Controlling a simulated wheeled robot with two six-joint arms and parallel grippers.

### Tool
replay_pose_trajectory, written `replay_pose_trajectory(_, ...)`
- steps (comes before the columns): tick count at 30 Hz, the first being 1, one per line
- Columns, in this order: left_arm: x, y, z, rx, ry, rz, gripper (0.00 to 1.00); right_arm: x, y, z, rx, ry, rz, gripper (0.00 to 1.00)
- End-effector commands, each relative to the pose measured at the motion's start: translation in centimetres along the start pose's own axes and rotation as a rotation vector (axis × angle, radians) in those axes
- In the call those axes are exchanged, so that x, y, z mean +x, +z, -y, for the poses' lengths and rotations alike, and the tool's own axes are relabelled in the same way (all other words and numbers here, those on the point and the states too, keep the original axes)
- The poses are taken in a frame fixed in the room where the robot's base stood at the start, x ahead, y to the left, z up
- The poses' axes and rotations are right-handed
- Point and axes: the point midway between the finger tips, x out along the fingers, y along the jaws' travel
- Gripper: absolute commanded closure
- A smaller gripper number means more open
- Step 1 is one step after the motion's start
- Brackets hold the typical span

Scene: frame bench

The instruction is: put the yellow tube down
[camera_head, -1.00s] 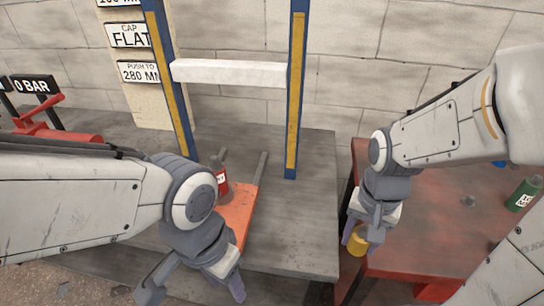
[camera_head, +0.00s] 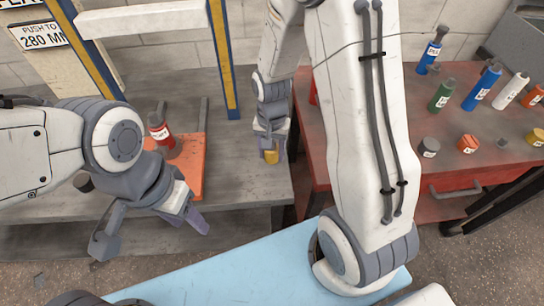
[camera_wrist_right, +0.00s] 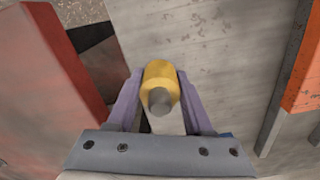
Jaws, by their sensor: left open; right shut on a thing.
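My right gripper (camera_head: 271,146) is shut on the yellow tube (camera_head: 271,157), over the right end of the grey bench (camera_head: 243,185). In the right wrist view the yellow tube (camera_wrist_right: 160,75) sits between the two purple fingers, its grey end toward the camera, with grey bench top beyond it. I cannot tell whether the tube touches the bench. My left gripper (camera_head: 152,232) is open and empty, low at the front of the bench, left of the right gripper and apart from the tube.
A red bottle (camera_head: 161,133) stands at an orange plate (camera_head: 188,165) on the bench. A blue-and-yellow post (camera_head: 222,60) rises behind. The red table (camera_head: 400,110) at right holds several bottles and caps. A dark gap separates bench and table. Bare bench surrounds the tube.

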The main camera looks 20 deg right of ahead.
Motion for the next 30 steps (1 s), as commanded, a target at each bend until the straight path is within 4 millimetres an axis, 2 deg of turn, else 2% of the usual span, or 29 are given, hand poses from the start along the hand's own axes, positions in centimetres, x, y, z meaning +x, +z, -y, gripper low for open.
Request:
replay_pose_trajectory(1,0.3,0.0,0.0,0.000,0.000,0.000,0.50,1.1,0.1,-0.1,0.000,0.003,0.004,1.00)
replay_pose_trajectory(4,0.4,0.0,0.0,0.000,0.000,0.000,0.50,2.2,0.1,-0.1,0.000,0.002,0.003,1.00)
replay_pose_trajectory(17,0.7,0.0,0.1,0.000,0.000,0.000,0.50,2.9,0.1,-0.1,0.000,0.000,0.001,1.00)
replay_pose_trajectory(18,0.7,0.0,0.1,0.000,0.000,0.000,0.50,3.0,0.1,-0.1,0.000,0.001,0.001,0.45)
replay_pose_trajectory(20,0.6,0.0,0.0,0.000,0.000,0.000,0.50,2.9,0.1,-0.1,0.000,0.001,0.001,0.22)
replay_pose_trajectory(21,0.6,0.0,0.0,0.000,0.000,0.000,0.50,2.9,0.1,-0.1,0.000,0.001,0.001,0.19)
replay_pose_trajectory(30,0.5,0.0,0.0,0.000,0.000,0.000,0.50,2.7,0.1,-0.1,0.000,0.000,0.001,0.19)
